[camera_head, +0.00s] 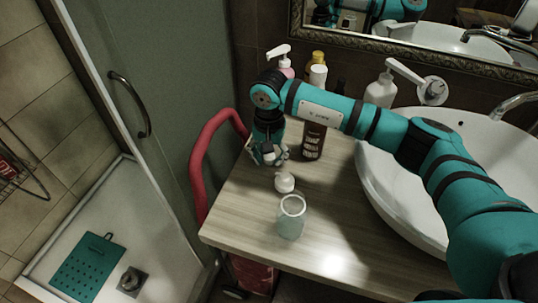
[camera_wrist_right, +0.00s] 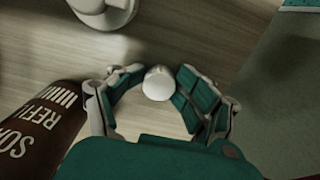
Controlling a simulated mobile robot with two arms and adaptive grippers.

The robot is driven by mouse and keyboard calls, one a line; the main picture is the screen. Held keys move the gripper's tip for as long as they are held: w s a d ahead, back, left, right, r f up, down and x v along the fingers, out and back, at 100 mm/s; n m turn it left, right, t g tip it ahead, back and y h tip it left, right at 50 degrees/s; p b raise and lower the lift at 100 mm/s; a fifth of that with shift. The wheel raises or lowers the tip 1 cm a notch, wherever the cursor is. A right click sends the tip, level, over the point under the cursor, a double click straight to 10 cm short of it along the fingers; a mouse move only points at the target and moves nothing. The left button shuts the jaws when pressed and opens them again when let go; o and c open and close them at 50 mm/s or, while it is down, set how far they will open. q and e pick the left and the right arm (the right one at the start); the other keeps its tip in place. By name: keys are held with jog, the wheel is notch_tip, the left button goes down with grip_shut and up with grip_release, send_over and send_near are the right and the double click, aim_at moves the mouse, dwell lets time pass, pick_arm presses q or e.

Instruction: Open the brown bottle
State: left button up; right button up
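The brown bottle (camera_head: 314,142) stands upright on the wooden counter, with a white-lettered label. My right arm crosses in front of its upper part, and a white cylindrical top (camera_head: 318,76) shows above the arm; I cannot tell whether it belongs to this bottle. The brown bottle (camera_wrist_right: 38,125) also shows at the left of the wrist view, its top out of frame. My right gripper (camera_head: 268,155) is left of the bottle, pointing down. In the wrist view its curved fingers (camera_wrist_right: 160,80) close around a small white rounded cap (camera_wrist_right: 158,84). My left gripper is not in view.
A white pump bottle (camera_head: 381,90) and the sink (camera_head: 400,190) are at right. A red rail (camera_head: 203,150) runs along the left edge.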

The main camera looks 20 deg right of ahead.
jog(key=shift+s+f, duration=0.15)
jog(key=shift+f, duration=0.1)
